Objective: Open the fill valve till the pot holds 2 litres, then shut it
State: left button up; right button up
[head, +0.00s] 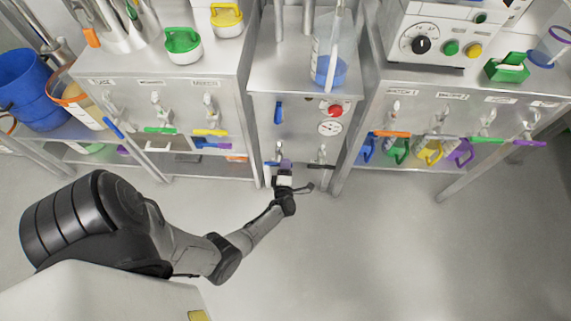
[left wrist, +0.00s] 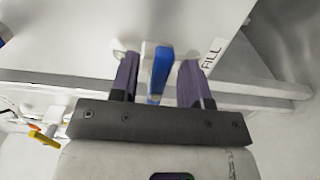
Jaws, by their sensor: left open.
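In the left wrist view, a blue lever (left wrist: 160,74) on a pale valve stands beside a label (left wrist: 212,54) reading FILL. My left gripper (left wrist: 157,75) is open, its two purple fingers on either side of the lever with gaps visible. In the head view, my left gripper (head: 285,165) is at the lower front of the middle steel cabinet, by the blue lever (head: 271,164), which it partly hides. A clear vessel (head: 322,45) with blue in its lower part stands on that cabinet. I cannot tell whether it is the pot, nor read its level. My right gripper is out of view.
A red button (head: 334,109), a round dial (head: 330,128) and another blue handle (head: 278,112) are on the cabinet front. A dark-levered valve (head: 320,162) is just right of my gripper. Side benches carry more coloured valves. The floor (head: 400,250) in front is clear.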

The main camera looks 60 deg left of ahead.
pick_arm(q)
jog(key=p+v, duration=0.3)
jog(key=v, duration=1)
dwell(0.4)
